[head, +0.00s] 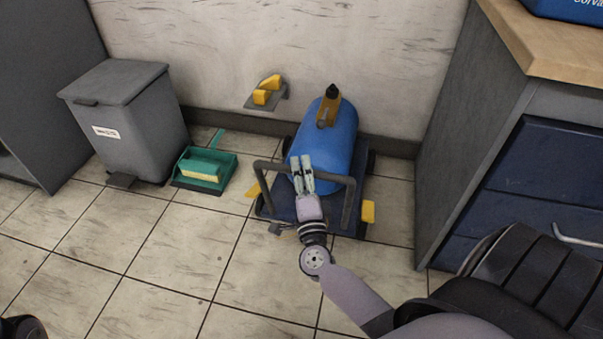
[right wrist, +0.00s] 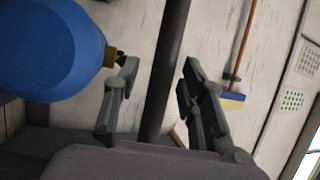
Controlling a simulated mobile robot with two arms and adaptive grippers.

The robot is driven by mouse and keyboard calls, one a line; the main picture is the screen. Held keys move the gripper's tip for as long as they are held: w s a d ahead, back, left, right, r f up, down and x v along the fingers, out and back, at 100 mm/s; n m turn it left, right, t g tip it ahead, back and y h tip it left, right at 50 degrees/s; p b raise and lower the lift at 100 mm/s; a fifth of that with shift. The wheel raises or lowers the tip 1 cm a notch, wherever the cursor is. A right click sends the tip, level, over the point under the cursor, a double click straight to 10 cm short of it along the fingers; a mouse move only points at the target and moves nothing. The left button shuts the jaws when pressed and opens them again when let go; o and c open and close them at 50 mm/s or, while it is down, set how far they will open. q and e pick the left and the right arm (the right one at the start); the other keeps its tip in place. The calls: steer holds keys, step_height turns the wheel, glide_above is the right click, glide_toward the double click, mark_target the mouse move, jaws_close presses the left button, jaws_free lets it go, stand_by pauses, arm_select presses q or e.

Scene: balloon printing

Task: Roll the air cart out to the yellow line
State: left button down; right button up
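The air cart carries a blue tank (head: 326,143) with a dark-tipped yellow valve, on a dark blue base (head: 287,204) against the wall. Its grey handle (head: 349,205) rises at the near side. My right gripper (head: 302,166) is at the handle's top bar. In the right wrist view my fingers (right wrist: 158,95) stand open on either side of the dark handle bar (right wrist: 171,62), with gaps visible. The blue tank (right wrist: 48,48) shows at left there.
A grey bin (head: 127,127) and a green dustpan (head: 206,170) stand left of the cart. A yellow block (head: 368,211) is at its near right corner. Blue drawers (head: 545,172) close off the right. Tiled floor (head: 170,255) is open in front. Yellow blocks (head: 265,91) sit on a wall bracket.

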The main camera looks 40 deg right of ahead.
steer(key=shift+w+d, duration=0.1)
steer(key=shift+w, duration=0.05)
steer(key=shift+c, duration=0.2)
jaws_close()
stand_by(0.7)
